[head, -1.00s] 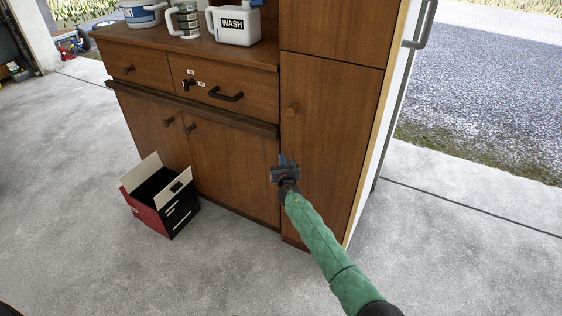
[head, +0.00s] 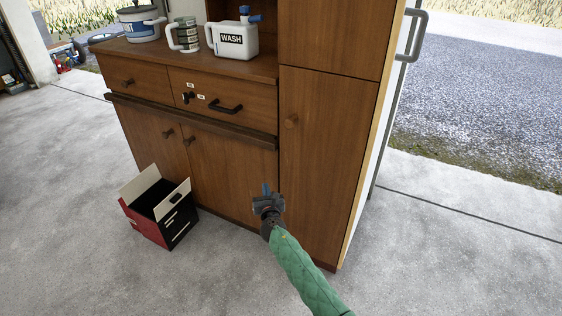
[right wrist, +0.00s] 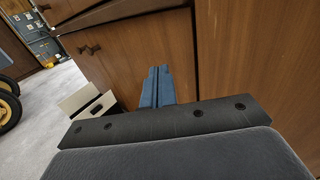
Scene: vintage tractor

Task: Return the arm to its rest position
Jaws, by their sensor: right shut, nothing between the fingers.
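My right gripper (head: 266,190) is at the end of my green-sleeved right arm, which comes in from the bottom of the head view. Its blue fingers are together with nothing between them; they also show in the right wrist view (right wrist: 157,86). It is in front of the lower doors of the wooden cabinet (head: 230,170) and appears apart from them. My left gripper is not in the head view.
An open red and black box (head: 150,228) stands on the concrete floor left of the gripper. A drawer with a black handle (head: 225,107) is shut. Open floor lies in front.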

